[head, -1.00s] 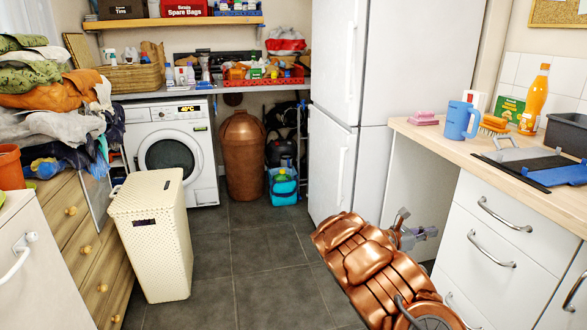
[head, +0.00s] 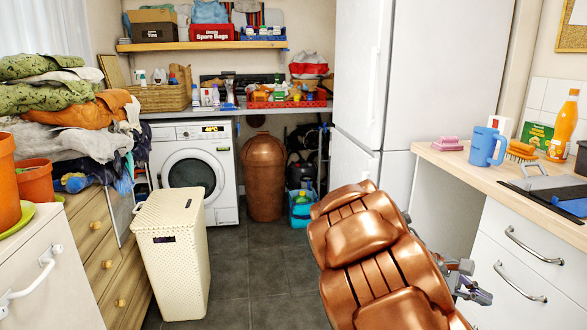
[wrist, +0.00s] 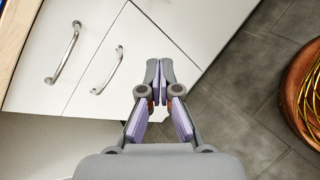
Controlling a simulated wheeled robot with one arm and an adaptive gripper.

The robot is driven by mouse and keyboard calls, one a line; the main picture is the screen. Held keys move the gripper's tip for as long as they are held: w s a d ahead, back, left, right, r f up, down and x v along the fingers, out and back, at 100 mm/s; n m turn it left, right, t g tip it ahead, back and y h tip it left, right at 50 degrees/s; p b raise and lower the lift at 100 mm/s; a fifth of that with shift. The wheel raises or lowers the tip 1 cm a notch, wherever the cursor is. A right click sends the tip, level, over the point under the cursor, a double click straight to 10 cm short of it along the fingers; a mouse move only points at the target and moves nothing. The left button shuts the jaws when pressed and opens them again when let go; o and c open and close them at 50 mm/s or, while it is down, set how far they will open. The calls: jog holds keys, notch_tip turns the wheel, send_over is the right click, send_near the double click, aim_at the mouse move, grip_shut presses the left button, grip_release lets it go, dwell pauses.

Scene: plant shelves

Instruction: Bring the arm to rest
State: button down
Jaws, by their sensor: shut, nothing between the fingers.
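My gripper (wrist: 158,70) is shut and empty in the wrist view, its two grey fingertips together. Behind the fingertips are white drawer fronts (wrist: 85,60) and the grey tiled floor. In the head view my gripper (head: 472,283) shows only in part, behind my copper arm, in front of the white drawers at the right. My arm is bent and reaches up in the lower middle of the head view.
A wooden counter (head: 455,165) with a blue mug (head: 485,147) and an orange bottle (head: 563,130) stands right, above drawers with handles. A white fridge (head: 400,75) stands behind. A cream laundry basket (head: 172,255) stands left. Floor between is clear.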

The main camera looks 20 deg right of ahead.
jog(key=s+a+f+m+t+y, duration=0.15)
jog(key=s+a+y, duration=0.3)
jog(key=a, duration=0.75)
jog(key=s+a+f+m+t+y, duration=0.1)
jog(key=s+a+f+y, duration=0.3)
jog(key=a, duration=0.7)
jog(key=s+a+m+t+y, duration=0.2)
jog(key=s+a, duration=0.4)
jog(key=a, duration=0.6)
jog(key=s+p+v, duration=0.2)
jog(key=p+v, duration=1)
jog(key=s+r+p+v, duration=0.1)
jog(key=s+p+v, duration=0.2)
jog(key=p+v, duration=1)
jog(key=shift+s+d+r, duration=0.3)
jog(key=shift+d, duration=0.2)
jog(key=shift+t, duration=0.25)
